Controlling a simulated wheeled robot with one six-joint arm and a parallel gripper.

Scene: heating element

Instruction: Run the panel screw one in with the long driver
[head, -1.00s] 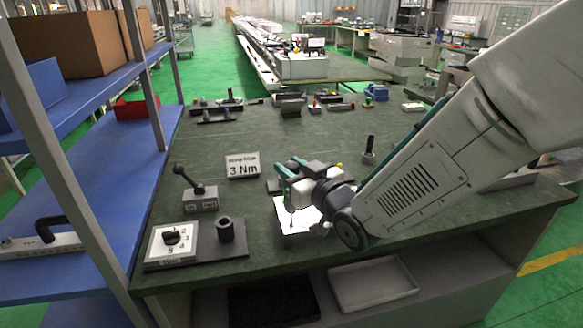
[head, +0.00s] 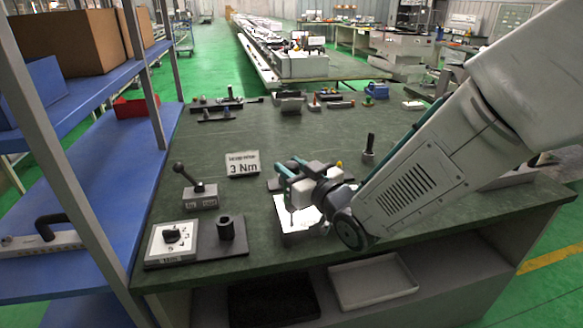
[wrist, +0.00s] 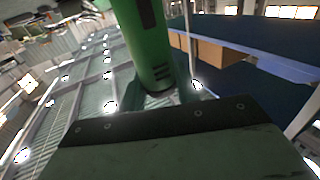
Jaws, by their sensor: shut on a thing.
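My gripper (head: 290,176) is at the front middle of the bench, shut on a green driver. In the wrist view the driver's thick green handle (wrist: 150,45) with a dark stripe rises beyond a dark gripper part. In the head view a thin shaft (head: 291,213) points down from my gripper to a bright white panel (head: 302,226). The gripper and arm hide part of the panel. The screw cannot be made out, and I cannot tell whether the tip touches it.
A "3 Nm" sign (head: 242,164) stands behind left. A lever block (head: 200,195), a dial box (head: 171,243) and a dark cup (head: 226,230) are at left. A black-handled tool (head: 369,145) stands upright behind my arm. A blue shelf (head: 80,215) borders the bench.

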